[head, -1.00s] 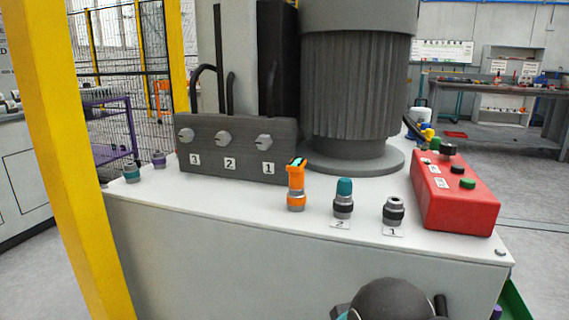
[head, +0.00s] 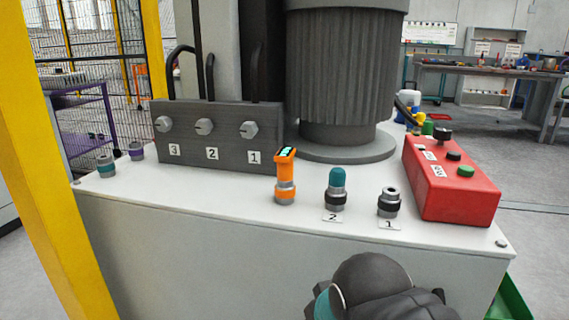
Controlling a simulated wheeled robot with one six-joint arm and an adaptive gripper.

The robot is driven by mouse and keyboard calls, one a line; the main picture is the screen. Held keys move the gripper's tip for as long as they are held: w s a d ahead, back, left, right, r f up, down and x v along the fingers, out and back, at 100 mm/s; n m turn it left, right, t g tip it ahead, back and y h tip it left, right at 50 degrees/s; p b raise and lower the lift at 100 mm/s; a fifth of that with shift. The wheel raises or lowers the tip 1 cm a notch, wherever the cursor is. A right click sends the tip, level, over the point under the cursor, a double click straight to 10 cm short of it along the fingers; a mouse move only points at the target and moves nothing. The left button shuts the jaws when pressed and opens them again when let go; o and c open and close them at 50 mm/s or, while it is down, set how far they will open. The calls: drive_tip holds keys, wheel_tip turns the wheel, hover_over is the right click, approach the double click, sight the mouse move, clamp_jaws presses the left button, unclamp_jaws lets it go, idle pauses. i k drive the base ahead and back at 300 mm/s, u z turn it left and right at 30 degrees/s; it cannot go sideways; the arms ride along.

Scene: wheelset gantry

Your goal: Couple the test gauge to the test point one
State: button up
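The test gauge (head: 286,175) is orange with a small dark-and-teal display and a grey collar at its foot. It stands upright on the white top of the power unit, left of the test points. Test point one (head: 388,202) is a grey and black fitting with an open top, behind a label reading 1. Test point two (head: 336,189), labelled 2, wears a teal cap. My arm shows as a dark rounded part at the bottom, in front of the unit. My gripper's fingers are not visible.
A red control box (head: 452,180) with buttons stands right of test point one. A dark valve block (head: 218,135) with knobs labelled 1, 2 and 3 and a large ribbed motor (head: 345,75) stand behind. A teal-banded fitting (head: 106,166) and a purple-banded one (head: 136,151) sit at the left. A yellow post (head: 55,160) rises at the left.

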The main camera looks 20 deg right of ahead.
sight(283, 158)
drive_tip(key=z, duration=1.05)
drive_tip(key=k, duration=0.6)
drive_tip(key=u, duration=1.2)
drive_tip(key=i, duration=0.5)
